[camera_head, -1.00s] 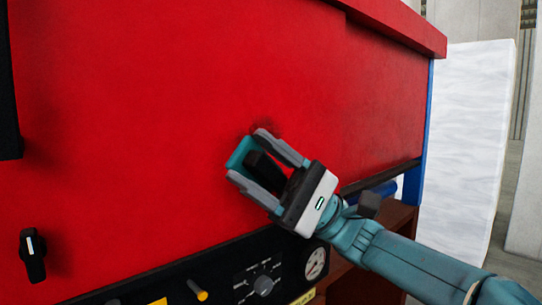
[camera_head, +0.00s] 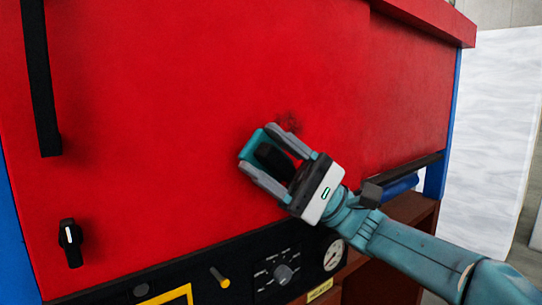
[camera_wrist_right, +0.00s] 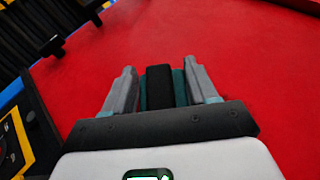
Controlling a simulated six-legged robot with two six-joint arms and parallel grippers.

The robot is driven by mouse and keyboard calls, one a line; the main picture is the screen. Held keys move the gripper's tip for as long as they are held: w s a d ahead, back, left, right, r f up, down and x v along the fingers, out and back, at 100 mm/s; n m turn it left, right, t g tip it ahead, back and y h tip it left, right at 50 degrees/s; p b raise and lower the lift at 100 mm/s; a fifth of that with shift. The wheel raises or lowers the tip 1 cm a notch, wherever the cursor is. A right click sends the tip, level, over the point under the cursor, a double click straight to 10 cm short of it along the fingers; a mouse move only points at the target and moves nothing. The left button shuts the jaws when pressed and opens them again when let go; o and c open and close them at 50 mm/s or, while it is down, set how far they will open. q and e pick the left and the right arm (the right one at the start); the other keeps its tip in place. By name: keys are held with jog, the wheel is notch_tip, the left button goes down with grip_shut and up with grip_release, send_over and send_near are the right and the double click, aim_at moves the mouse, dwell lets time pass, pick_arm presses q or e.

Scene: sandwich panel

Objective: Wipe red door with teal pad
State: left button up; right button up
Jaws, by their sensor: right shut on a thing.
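The red door (camera_head: 190,90) fills most of the head view and also the right wrist view (camera_wrist_right: 250,60). A dark smudge (camera_head: 290,121) shows on the door just above my right gripper's upper fingertip. My right gripper (camera_head: 262,150) is shut on the teal pad (camera_head: 247,148), which has a black grip part (camera_head: 276,158) between the fingers. The pad's face is towards the door; whether it touches is hard to tell. In the right wrist view the black grip (camera_wrist_right: 160,87) sits between the two grey fingers, with teal at its sides. My left gripper is not in view.
A black vertical handle (camera_head: 42,85) and a black knob (camera_head: 70,240) are on the left of the door. A control panel (camera_head: 258,262) with dials and a gauge (camera_head: 332,254) runs below. A white panel (camera_head: 492,130) stands at the right.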

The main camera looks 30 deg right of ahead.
jog(key=shift+w, duration=0.1)
jog(key=shift+w, duration=0.4)
jog(key=shift+w, duration=0.15)
jog(key=shift+w, duration=0.3)
jog(key=shift+p, duration=0.3)
